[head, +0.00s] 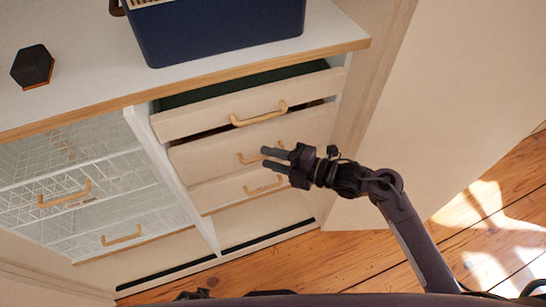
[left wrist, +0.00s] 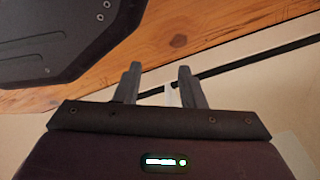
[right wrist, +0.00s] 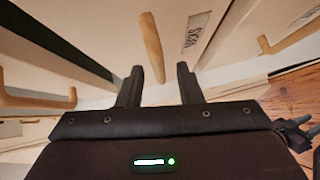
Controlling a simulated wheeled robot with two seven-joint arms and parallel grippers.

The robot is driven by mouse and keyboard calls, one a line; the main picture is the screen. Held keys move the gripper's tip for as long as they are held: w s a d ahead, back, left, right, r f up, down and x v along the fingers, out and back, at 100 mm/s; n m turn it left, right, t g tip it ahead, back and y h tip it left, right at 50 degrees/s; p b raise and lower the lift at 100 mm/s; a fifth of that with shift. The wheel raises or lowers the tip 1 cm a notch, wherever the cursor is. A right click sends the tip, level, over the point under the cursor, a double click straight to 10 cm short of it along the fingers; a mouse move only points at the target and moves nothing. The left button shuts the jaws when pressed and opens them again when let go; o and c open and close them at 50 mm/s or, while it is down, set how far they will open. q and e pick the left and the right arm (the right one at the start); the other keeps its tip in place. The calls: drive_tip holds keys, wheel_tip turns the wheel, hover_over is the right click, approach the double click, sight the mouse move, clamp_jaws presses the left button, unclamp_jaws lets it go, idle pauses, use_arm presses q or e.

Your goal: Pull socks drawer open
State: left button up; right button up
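The right column of the dresser has several drawers. The top drawer (head: 215,112) is open, showing a dark green interior. The middle drawer (head: 215,153) has a wooden handle (head: 246,158), partly hidden by my right gripper (head: 268,159). In the right wrist view, a wooden handle (right wrist: 152,45) extends toward the gap between my open right fingers (right wrist: 159,70); contact is unclear. A label (right wrist: 197,35), seemingly for socks, is beside that handle. My left gripper (left wrist: 157,72) is open and empty near the floor, in the left wrist view only.
A navy bin (head: 220,30) and a dark hexagonal object (head: 33,66) stand on the dresser top. Wire baskets (head: 70,190) fill the left column. A lower drawer has its own handle (head: 264,187). Wooden floor (head: 480,220) is clear at the right.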

clamp_jaws()
drive_tip(key=shift+s, duration=0.1)
